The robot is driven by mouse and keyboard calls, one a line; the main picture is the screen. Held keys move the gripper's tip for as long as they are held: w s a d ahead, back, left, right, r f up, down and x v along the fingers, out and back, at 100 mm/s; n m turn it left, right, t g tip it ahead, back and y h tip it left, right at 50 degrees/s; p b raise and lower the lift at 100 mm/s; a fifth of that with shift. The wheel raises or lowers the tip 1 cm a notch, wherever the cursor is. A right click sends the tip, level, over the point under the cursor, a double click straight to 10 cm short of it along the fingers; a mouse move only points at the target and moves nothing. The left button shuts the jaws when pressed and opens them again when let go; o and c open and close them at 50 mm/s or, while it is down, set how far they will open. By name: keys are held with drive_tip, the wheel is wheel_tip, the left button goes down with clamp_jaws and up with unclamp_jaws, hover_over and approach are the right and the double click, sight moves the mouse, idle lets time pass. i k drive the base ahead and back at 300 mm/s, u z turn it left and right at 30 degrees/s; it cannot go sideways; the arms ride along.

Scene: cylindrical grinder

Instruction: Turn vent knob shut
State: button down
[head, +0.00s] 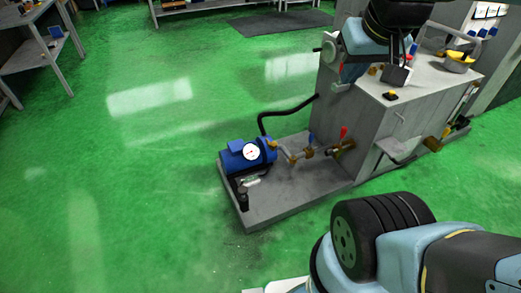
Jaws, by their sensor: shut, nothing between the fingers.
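A blue pump (236,158) with a white-faced gauge (251,152) sits on a grey base plate. Brass pipework (300,153) runs right from it to the machine. A blue handle (311,138) and a red handle (343,132) stand up from this pipework. A small dark fitting (242,192) stands at the pump's front. I cannot tell which part is the vent knob. My light-blue and black arm end comes in from the top edge.
The grey grinder cabinet (400,120) stands at the right, with a yellow-topped item (458,60) on top. A black hose (285,112) arches from pump to cabinet. A workbench (40,50) stands at the far left. Green floor left of the pump is clear.

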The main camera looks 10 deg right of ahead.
sight(274, 144)
drive_tip(key=u, duration=0.55)
drive_tip(key=i, duration=1.05)
drive_tip(key=z, duration=0.75)
